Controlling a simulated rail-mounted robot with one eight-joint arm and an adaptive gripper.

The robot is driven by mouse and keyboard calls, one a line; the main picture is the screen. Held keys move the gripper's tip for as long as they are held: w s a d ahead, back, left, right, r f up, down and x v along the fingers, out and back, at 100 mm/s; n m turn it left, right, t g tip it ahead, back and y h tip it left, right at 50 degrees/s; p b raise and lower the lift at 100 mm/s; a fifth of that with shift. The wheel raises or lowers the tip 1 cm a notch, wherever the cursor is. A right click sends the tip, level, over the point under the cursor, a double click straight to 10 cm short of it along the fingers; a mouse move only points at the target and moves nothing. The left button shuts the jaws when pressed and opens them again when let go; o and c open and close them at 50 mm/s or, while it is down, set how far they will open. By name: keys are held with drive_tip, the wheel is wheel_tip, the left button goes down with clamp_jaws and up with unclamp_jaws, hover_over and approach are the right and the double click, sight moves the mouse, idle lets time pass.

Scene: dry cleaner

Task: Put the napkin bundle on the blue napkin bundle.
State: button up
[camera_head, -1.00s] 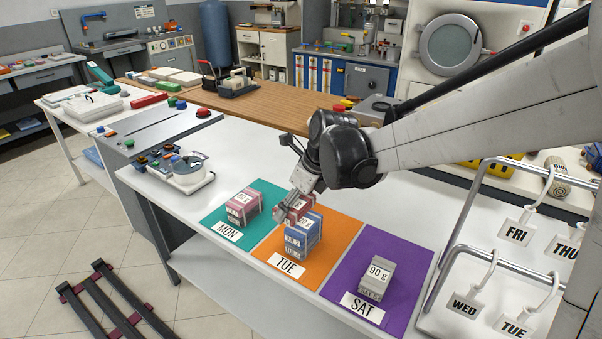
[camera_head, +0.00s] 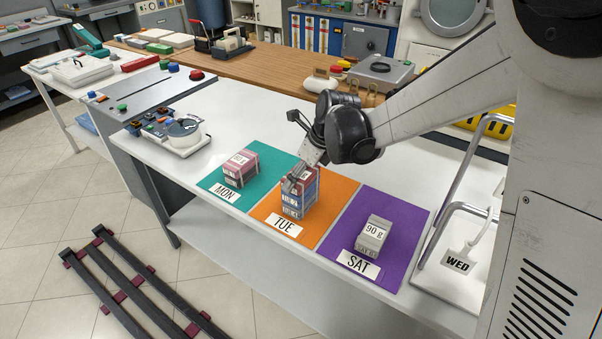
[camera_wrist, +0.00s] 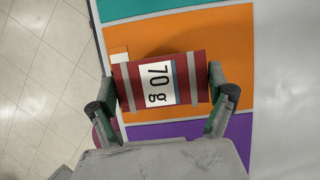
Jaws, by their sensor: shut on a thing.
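The red napkin bundle (camera_head: 299,178), with a white label reading 70 g in the wrist view (camera_wrist: 188,80), is held between the two fingers of my gripper (camera_wrist: 162,95). In the head view my gripper (camera_head: 294,184) reaches it from above and behind. The blue napkin bundle (camera_head: 299,206) stands on the orange TUE mat (camera_head: 334,205). The red bundle is directly over the blue one and lined up with it. I see no clear gap, but cannot tell if it bears weight. The blue bundle is largely hidden in the wrist view.
A pinkish-red bundle (camera_head: 240,170) sits on the teal MON mat (camera_head: 272,164) to the left. A grey 90 g bundle (camera_head: 372,238) sits on the purple SAT mat (camera_head: 405,215) to the right. A metal rack with a WED tag (camera_head: 457,264) stands at the right.

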drive_tip(key=shift+f, duration=0.2)
drive_tip(key=o, duration=1)
drive_tip(key=shift+r, duration=0.1)
drive_tip(key=p+v, duration=0.1)
drive_tip(key=v, duration=1.1)
drive_tip(key=s+d+r+n+t+h, duration=0.1)
drive_tip(key=s+d+n+t+h, duration=0.1)
drive_tip(key=s+d+n, duration=0.5)
drive_tip(key=s+d+r+n+t+h, duration=0.1)
drive_tip(key=s+d+n, duration=0.6)
drive_tip(key=s+n, duration=1)
drive_tip(key=shift+d+r+n+t+h, duration=0.25)
drive_tip(key=shift+n+t+h, duration=0.2)
drive_tip(key=shift+t, duration=0.35)
